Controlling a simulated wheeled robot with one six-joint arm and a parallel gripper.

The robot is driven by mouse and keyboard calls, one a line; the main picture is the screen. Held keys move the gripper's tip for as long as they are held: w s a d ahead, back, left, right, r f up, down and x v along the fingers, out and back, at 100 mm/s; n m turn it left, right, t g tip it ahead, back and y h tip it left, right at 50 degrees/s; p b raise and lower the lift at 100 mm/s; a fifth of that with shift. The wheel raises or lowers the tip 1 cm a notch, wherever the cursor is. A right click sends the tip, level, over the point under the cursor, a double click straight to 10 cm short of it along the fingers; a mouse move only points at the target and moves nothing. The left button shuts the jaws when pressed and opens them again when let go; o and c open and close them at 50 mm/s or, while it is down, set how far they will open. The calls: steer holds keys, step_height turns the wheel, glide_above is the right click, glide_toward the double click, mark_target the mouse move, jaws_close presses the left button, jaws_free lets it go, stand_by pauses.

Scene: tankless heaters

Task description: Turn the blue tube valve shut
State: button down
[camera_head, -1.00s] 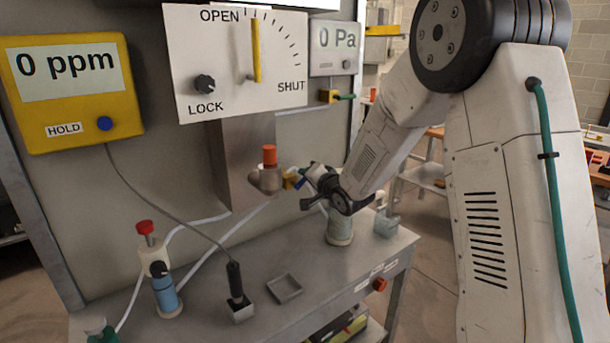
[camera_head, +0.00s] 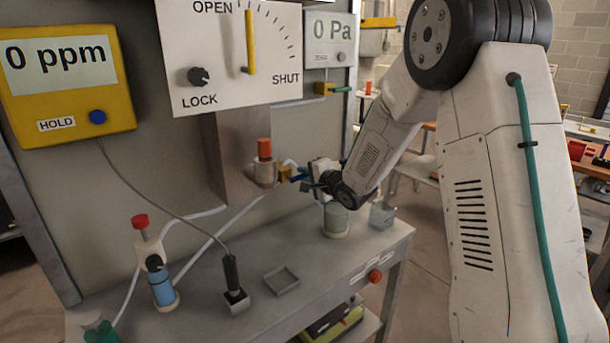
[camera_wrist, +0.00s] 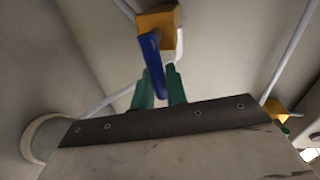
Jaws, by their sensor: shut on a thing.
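The tube valve has a yellow body (camera_wrist: 158,22) and a blue lever (camera_wrist: 153,62), seen close in the wrist view. In the head view, the yellow body (camera_head: 284,172) sits on a tube beside the orange-capped fitting, with the blue lever (camera_head: 299,178) small at its right. My gripper (camera_wrist: 160,84) has its two green fingers on either side of the lever and is shut on it. In the head view my gripper (camera_head: 310,180) is small and partly hidden by my wrist.
The orange-capped fitting (camera_head: 264,165) is close left of the valve. A pale cylinder (camera_head: 336,220) stands on the bench below my wrist, with a glass-like container (camera_head: 382,215) to its right. A small square tray (camera_head: 281,280) and a probe (camera_head: 233,275) are farther left. A panel (camera_head: 225,60) hangs above.

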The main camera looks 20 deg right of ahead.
stand_by(0.3)
steer(key=c, duration=1.5)
jaws_free()
steer(key=v, duration=0.8)
steer(key=shift+w, duration=0.1)
